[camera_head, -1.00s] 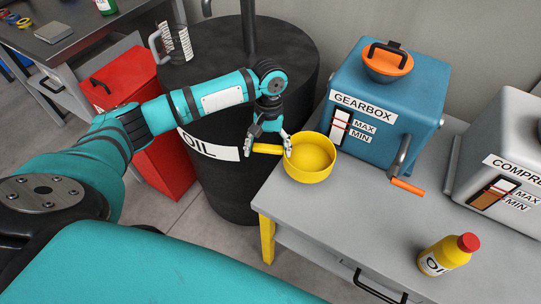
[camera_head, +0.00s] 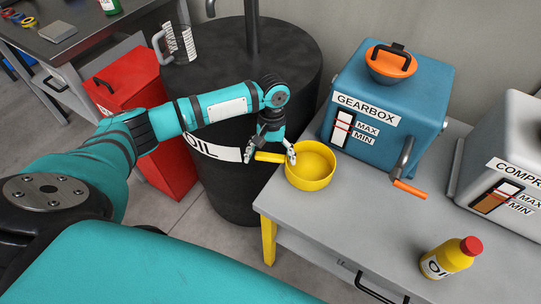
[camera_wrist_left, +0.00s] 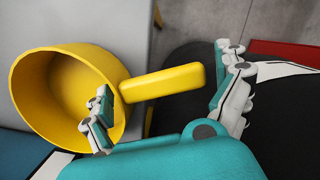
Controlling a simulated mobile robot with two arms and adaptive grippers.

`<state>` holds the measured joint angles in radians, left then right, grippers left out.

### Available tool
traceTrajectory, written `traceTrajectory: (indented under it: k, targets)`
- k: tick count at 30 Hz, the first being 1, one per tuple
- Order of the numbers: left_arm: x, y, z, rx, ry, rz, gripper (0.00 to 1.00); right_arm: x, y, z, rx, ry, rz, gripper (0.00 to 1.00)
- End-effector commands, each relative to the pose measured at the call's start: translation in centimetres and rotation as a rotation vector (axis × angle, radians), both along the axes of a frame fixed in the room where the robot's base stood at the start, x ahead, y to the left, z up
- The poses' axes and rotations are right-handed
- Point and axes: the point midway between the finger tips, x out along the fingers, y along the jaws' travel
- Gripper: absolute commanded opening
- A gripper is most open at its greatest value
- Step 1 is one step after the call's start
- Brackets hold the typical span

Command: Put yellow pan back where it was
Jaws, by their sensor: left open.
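The yellow pan (camera_head: 312,172) sits upright on the grey table's near left corner, in front of the gearbox. Its yellow handle (camera_head: 270,157) points left, past the table edge. My left gripper (camera_head: 270,155) is open, with its two fingers on either side of the handle. The left wrist view shows the empty yellow pan (camera_wrist_left: 60,95) at left and its handle (camera_wrist_left: 162,83) between the spread fingers (camera_wrist_left: 168,95). One finger overlaps the pan's rim in that view; I cannot tell whether it touches. My right gripper is not in view.
A blue gearbox (camera_head: 385,105) with an orange crank stands behind the pan. A yellow oil bottle (camera_head: 450,258) and a grey compressor (camera_head: 505,165) are to the right. A black oil barrel (camera_head: 235,75) and a red cabinet (camera_head: 130,85) stand left. The table's (camera_head: 350,225) middle is clear.

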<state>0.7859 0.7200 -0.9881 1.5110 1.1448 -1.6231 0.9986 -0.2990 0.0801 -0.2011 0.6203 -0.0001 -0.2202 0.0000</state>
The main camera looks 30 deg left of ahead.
Motion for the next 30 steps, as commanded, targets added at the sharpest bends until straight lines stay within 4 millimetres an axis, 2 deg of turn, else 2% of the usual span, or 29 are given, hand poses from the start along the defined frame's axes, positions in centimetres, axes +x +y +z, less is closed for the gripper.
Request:
traceTrajectory:
  k: [5,12,18,24,30]
  targets:
    - [0.3,0.1,1.8,-0.001,-0.004,0.000,1.00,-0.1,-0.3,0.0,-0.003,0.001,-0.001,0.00]
    - [1.1,0.4,6.9,-0.001,-0.005,0.000,1.00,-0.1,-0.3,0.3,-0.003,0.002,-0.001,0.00]
    - [1.6,0.6,10.4,-0.001,-0.002,0.000,1.00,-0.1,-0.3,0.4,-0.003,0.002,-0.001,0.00]
    - [1.8,0.7,11.9,0.000,0.000,0.000,1.00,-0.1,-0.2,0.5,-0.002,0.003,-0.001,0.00]
    - [1.8,0.7,12.1,0.000,0.000,0.000,1.00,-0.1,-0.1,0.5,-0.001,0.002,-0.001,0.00]
